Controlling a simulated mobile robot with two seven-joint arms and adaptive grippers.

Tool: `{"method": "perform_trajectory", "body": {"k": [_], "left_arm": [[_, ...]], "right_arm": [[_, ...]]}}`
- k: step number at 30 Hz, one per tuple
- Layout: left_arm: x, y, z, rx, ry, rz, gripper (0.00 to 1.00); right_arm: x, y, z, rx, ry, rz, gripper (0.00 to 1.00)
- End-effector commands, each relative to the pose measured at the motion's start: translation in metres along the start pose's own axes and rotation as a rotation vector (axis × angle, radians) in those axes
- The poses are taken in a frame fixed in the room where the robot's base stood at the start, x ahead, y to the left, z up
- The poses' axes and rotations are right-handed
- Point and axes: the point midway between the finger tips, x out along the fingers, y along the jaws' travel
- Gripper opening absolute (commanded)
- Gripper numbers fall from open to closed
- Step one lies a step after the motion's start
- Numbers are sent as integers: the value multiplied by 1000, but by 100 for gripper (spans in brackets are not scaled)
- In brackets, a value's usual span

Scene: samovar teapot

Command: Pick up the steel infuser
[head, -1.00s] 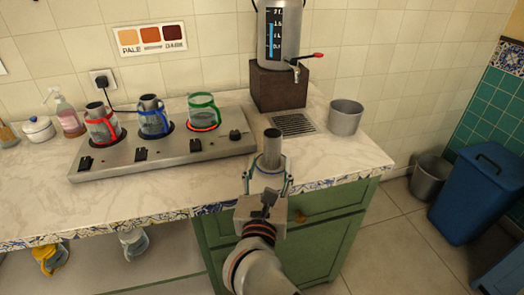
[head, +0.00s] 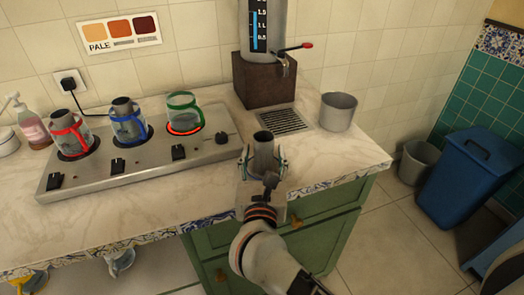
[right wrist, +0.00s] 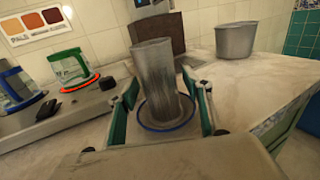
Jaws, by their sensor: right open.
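The steel infuser (head: 264,155) is a grey, open-topped cylinder standing upright on the marble counter near its front edge. In the right wrist view the infuser (right wrist: 160,75) rises in the middle, with a blue-edged round rim around its foot. My right gripper (head: 263,165) is open, with one finger on each side of the infuser. In the right wrist view the fingers of my right gripper (right wrist: 163,108) show gaps to the cylinder on both sides. My left gripper is not in view.
A steel hob (head: 140,165) holds several glass pots with red, blue and green bands at the left. The urn (head: 263,30) stands on a brown block (head: 268,80) behind, with a drain grille (head: 283,121) before it. A grey metal pot (head: 338,111) stands at the right.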

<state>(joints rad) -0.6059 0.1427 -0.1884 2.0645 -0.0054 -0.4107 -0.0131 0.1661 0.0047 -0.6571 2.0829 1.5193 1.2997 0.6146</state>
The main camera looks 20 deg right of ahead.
Motion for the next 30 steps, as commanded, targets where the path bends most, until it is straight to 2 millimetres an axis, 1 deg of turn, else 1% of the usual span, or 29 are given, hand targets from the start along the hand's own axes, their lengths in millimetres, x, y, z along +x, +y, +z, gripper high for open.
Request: {"method": "perform_trajectory", "body": {"k": [1, 2, 3, 5, 6, 15, 20, 25, 28, 30], "left_arm": [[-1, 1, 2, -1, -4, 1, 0], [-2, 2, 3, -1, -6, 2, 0], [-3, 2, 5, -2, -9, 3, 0], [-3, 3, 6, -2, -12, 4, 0], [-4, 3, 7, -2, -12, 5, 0], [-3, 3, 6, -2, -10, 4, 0], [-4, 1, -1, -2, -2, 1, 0], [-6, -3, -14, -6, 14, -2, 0], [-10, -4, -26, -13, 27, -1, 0], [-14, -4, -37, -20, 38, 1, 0]], "right_arm": [[0, 0, 0, 0, 0, 0, 50], [0, 0, 0, 0, 0, 0, 44], [0, 0, 0, 0, 0, 0, 34], [0, 0, 0, 0, 0, 0, 18], [0, 0, 0, 0, 0, 0, 8], [0, 0, 0, 0, 0, 0, 7], [0, 0, 6, 1, -3, 0, 7], [0, 0, 24, 3, -8, 0, 7], [0, 0, 40, 2, -9, 0, 7], [0, 0, 54, 4, -11, 0, 7]]}}
